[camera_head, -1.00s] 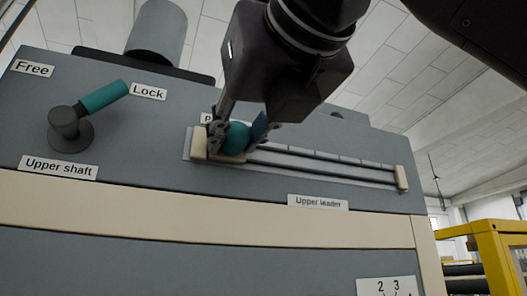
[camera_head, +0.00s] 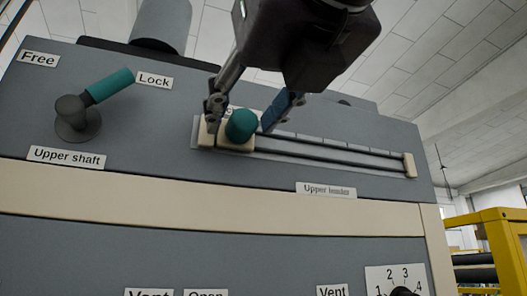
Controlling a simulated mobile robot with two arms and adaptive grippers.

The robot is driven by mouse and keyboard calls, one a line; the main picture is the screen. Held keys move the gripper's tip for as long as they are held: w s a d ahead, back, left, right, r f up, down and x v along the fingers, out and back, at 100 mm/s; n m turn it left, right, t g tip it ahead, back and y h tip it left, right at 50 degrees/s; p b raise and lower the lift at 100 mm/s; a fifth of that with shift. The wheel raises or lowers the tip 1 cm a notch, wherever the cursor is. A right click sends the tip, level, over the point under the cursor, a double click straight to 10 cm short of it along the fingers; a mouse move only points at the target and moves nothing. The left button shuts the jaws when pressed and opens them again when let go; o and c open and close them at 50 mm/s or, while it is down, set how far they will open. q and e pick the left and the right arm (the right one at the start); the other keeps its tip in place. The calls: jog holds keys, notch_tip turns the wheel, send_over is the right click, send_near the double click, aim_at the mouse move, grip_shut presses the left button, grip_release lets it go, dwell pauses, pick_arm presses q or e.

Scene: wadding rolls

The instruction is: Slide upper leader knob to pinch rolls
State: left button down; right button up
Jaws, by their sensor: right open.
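The upper leader knob (camera_head: 241,125) is a teal ball on a cream slider block (camera_head: 234,143). It stands at the left end of the slotted rail (camera_head: 325,157), against the cream left end stop (camera_head: 206,134). The label "Upper leader" (camera_head: 326,190) is below the rail. A label above the knob is mostly hidden by my gripper. My right gripper (camera_head: 242,118) is open, with one finger left of the knob and the other up and to its right, apart from it. My left gripper is not in view.
The teal-handled upper shaft lever (camera_head: 108,86) stands left of the rail, its handle toward the "Lock" label (camera_head: 154,80). A cream right end stop (camera_head: 410,165) closes the rail. A numbered dial (camera_head: 397,280) shows at lower right, by a yellow frame (camera_head: 490,222).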

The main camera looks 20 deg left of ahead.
jog(key=v, duration=1)
jog(key=shift+a, duration=0.2)
